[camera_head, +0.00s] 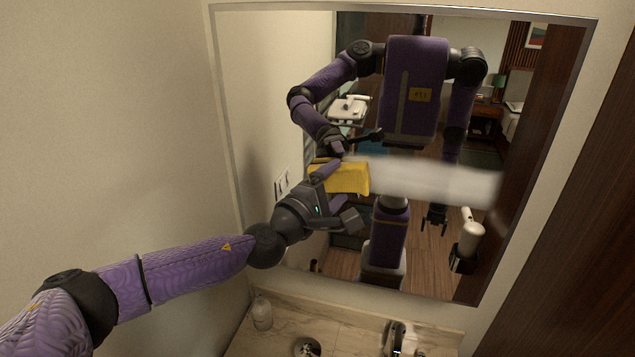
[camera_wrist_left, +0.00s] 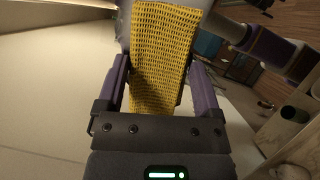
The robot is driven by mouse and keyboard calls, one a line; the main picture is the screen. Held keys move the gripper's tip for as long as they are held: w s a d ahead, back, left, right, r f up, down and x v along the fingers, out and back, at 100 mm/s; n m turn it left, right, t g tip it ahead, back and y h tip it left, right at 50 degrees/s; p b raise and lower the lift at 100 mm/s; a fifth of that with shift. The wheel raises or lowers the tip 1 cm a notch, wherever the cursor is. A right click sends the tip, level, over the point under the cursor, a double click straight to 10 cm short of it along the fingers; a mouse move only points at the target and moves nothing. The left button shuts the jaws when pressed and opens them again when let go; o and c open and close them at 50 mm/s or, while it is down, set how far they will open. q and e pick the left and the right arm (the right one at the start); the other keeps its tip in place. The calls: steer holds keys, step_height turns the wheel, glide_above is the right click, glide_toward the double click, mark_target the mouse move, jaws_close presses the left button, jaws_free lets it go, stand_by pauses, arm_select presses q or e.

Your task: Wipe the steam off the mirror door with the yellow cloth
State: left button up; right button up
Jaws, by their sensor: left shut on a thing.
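The mirror door (camera_head: 545,110) hangs on the wall ahead and reflects my body. A whitish band of steam (camera_head: 440,183) lies across its middle, running right from the cloth; the glass above and below it looks clear. My left gripper (camera_head: 340,194) is at the mirror's left part, shut on the yellow cloth (camera_head: 350,178), at the band's left end. In the left wrist view the woven cloth (camera_wrist_left: 165,55) stands between the two fingers. Whether it presses on the glass is hard to tell. My right gripper shows only as a reflection.
A socket plate (camera_head: 283,184) and a white dryer-like item (camera_head: 470,240) show in the mirror. Dark wood panelling (camera_head: 575,230) stands at right.

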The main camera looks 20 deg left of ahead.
arm_select(q)
steer(key=shift+w+d, duration=0.2)
steer(key=shift+d, duration=3.8)
glide_toward(493, 197)
steer(key=shift+w+a+r, duration=0.1)
steer(key=shift+w+a, duration=0.3)
steer(key=shift+w, duration=0.55)
steer(key=shift+w+a+r, duration=0.1)
steer(key=shift+w+a, duration=0.3)
steer(key=shift+w, duration=0.5)
steer(key=shift+w+a+r, duration=0.1)
steer(key=shift+w+a, duration=0.35)
steer(key=shift+w, duration=0.5)
steer(key=shift+w+d, duration=0.15)
steer(key=shift+d, duration=2.1)
steer(key=shift+a, duration=0.15)
steer(key=s, duration=0.6)
steer(key=shift+d, duration=0.2)
steer(key=shift+s, duration=0.1)
steer(key=shift+s, duration=1.4)
steer(key=shift+d, duration=0.1)
